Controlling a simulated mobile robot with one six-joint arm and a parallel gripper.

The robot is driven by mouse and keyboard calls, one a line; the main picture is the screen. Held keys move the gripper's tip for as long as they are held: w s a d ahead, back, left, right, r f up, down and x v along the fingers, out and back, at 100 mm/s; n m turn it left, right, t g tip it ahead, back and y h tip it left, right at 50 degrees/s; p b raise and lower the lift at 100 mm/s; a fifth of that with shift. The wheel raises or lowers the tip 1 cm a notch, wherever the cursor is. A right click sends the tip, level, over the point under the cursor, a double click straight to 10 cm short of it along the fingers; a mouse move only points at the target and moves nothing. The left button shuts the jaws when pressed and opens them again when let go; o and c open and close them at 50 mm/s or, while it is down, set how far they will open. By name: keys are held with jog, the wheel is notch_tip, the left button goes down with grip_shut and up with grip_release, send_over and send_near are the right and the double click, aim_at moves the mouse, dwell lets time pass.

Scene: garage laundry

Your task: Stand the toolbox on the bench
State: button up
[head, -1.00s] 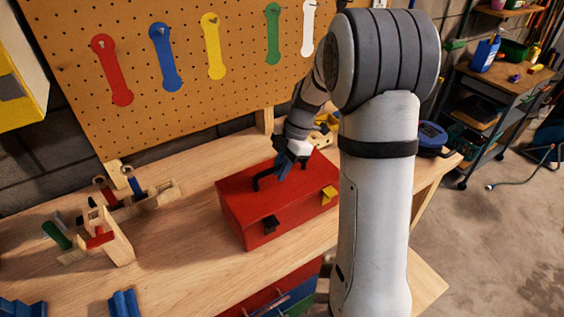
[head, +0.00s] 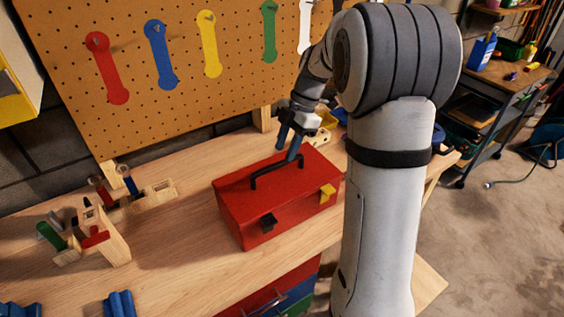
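The red toolbox (head: 278,197) stands upright on the wooden bench (head: 185,243), right of the bench's middle. Its black handle (head: 277,171) is raised on the lid, and a black latch and a yellow latch show on its front. My gripper (head: 289,150) is above the back of the toolbox, just over and behind the handle. Its two dark fingers are spread apart with nothing between them, and they look clear of the handle. My arm hides part of the bench to the right of the toolbox.
Wooden tool holders (head: 104,236) with coloured handles stand on the left of the bench. Blue blocks (head: 119,304) lie at its front left. A pegboard (head: 190,75) with coloured wrench shapes rises behind. A metal cart (head: 500,95) stands at the right.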

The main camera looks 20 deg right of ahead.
jog(key=v, duration=0.5)
jog(key=shift+s+r, duration=0.1)
jog(key=shift+r, duration=0.1)
jog(key=s+a+f+m+t+h, duration=0.1)
jog(key=s+m+t+h, duration=0.1)
jog(key=s+m, duration=0.8)
jog(key=s+a+f+m+t+h, duration=0.1)
jog(key=s+a+m+t+h, duration=0.1)
jog(key=s+m, duration=0.9)
jog(key=shift+s+a+f+m+t, duration=0.2)
jog(key=shift+s+a+m+t, duration=0.15)
jog(key=shift+s, duration=0.65)
